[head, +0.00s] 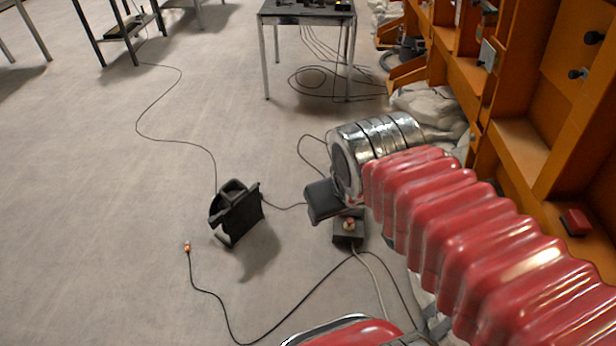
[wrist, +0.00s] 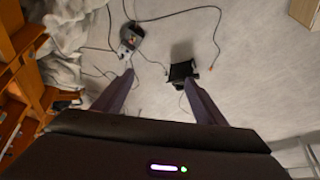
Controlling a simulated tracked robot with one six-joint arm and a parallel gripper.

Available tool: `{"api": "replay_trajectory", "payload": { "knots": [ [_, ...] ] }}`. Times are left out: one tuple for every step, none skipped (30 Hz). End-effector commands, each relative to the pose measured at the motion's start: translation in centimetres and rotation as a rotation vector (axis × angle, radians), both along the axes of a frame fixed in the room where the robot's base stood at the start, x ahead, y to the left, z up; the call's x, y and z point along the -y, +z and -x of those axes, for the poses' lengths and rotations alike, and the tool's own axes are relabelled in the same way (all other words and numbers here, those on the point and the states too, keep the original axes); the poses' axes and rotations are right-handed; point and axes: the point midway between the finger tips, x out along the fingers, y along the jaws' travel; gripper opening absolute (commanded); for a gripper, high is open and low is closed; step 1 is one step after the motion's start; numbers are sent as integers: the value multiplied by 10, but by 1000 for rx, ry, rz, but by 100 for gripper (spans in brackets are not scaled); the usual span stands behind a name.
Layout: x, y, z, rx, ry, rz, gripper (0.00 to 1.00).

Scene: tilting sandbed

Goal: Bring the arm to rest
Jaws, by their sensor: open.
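My arm crosses the right half of the head view, with ribbed red covers and a silver banded wrist that points left. The wrist hangs out in front of me, beside the orange frame. In the wrist view, the two dark fingers of my gripper (wrist: 158,76) are apart, with bare floor between their tips and nothing held. In the head view the fingers do not show clearly; I cannot tell whether the dark block below the silver wrist belongs to my gripper.
A black device (head: 237,212) stands on the grey floor, left of my wrist. A control box (head: 348,230) with a red button lies below the wrist. Loose cables cross the floor. An orange frame (head: 530,150) closes the right side; a table (head: 308,17) stands behind. The left floor is mostly clear.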

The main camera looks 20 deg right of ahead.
Motion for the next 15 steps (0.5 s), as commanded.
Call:
{"api": "replay_trajectory", "payload": {
  "knots": [
    [-12,5,1,31,5,-36,65],
    [-18,8,1,45,6,-55,65],
    [-25,10,1,58,8,-76,65],
    [-29,11,2,66,8,-89,65],
    [-32,12,2,71,7,-98,65],
    [-34,13,2,75,8,-106,65],
    [-35,13,2,77,7,-109,65],
    [-35,13,2,77,8,-110,65],
    [-35,13,2,77,7,-111,65],
    [-35,13,2,76,7,-110,65],
    [-35,13,2,76,7,-110,65],
    [-34,13,2,76,7,-109,65],
    [-34,13,2,76,7,-109,65],
    [-34,13,2,76,7,-109,65],
    [-34,13,2,76,7,-109,65]
  ]
}}
